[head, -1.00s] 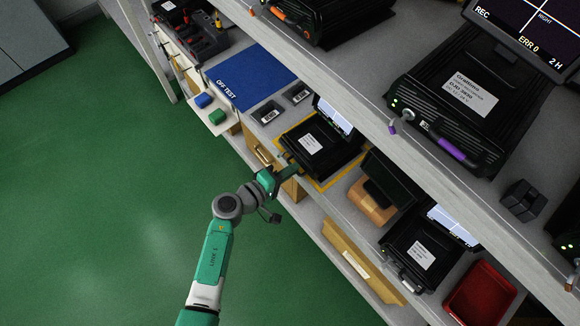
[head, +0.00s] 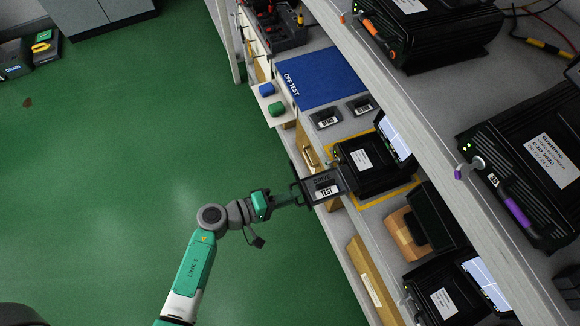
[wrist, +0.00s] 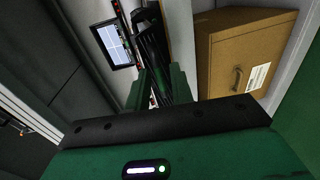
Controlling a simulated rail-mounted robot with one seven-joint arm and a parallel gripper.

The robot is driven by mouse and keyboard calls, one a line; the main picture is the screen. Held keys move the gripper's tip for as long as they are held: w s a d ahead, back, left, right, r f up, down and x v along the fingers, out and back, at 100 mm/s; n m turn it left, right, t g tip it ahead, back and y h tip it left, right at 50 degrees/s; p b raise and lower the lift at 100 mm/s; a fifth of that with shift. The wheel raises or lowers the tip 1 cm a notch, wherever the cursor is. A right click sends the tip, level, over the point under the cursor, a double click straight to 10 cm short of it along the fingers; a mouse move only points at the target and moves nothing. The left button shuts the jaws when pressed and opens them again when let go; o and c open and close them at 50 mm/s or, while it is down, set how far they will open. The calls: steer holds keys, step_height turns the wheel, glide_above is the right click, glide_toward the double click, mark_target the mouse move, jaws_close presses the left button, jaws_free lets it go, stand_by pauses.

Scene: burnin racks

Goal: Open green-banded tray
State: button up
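A black device (head: 362,160) with a white label stands on a yellow-edged spot on the lower shelf. A dark tray (head: 320,187) with a white label reading TEST sticks out of its left side, over the shelf edge. I cannot make out a green band on it. My gripper (head: 296,198) is at the tray's outer end, with its fingers on the dark handle. In the wrist view, the green fingers (wrist: 156,88) stand on either side of a dark part, which appears to be the handle. The exact contact is partly hidden.
A wooden drawer front (head: 308,150) lies just beyond the tray; a cabinet with a handle (wrist: 232,65) shows in the wrist view. Another black device (head: 445,295) and an orange-brown block (head: 404,232) stand nearer. The upper shelf (head: 410,110) overhangs at right.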

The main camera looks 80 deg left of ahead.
steer(key=shift+o, duration=0.3)
steer(key=p+v, duration=0.1)
steer(key=v, duration=0.7)
steer(key=shift+p, duration=0.4)
steer(key=shift+w, duration=0.1)
